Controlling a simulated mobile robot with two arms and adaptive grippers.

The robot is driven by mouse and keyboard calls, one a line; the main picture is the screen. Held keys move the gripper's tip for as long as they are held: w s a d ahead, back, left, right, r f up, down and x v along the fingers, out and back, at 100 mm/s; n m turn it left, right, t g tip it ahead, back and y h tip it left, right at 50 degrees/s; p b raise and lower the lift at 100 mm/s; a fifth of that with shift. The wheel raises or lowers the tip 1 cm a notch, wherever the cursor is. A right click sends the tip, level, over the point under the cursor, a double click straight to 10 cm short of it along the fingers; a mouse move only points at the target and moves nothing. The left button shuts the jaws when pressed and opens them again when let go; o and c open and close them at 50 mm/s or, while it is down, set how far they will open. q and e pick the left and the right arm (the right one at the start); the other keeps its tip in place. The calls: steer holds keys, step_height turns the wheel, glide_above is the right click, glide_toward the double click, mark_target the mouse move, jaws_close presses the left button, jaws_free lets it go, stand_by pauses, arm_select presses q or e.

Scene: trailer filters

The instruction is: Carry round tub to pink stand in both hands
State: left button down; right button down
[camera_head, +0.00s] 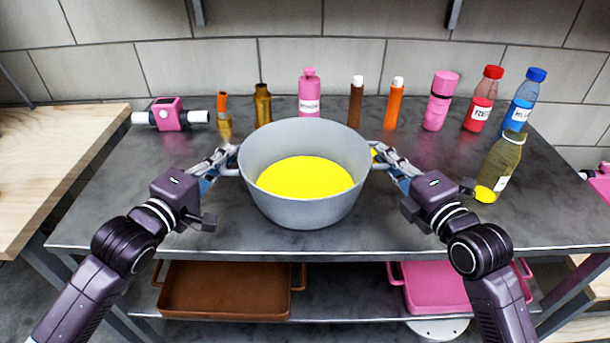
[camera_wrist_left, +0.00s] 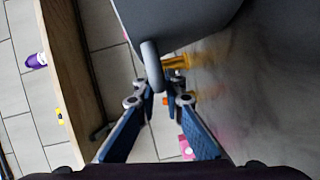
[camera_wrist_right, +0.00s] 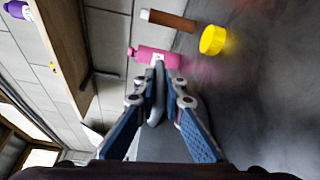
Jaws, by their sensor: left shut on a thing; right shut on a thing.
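The round tub (camera_head: 305,210) is a grey pot with side handles and a flat yellow surface inside. It is upright over the middle of the metal table; I cannot tell whether its base touches the top. My left gripper (camera_head: 226,162) is shut on its left handle, which shows between the fingers in the left wrist view (camera_wrist_left: 151,65). My right gripper (camera_head: 383,157) is shut on its right handle, seen between the fingers in the right wrist view (camera_wrist_right: 157,90). I cannot make out a pink stand for certain.
Several bottles, including a pink one (camera_head: 309,95) and a red one (camera_head: 482,100), line the table's back. A yellow-green bottle (camera_head: 499,165) stands near my right arm. A pink roller device (camera_head: 168,114) is at back left. Brown (camera_head: 225,290) and pink (camera_head: 435,288) trays sit below.

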arm_select(q)
steer(key=shift+r, duration=0.1)
arm_select(e)
steer(key=shift+r, duration=0.15)
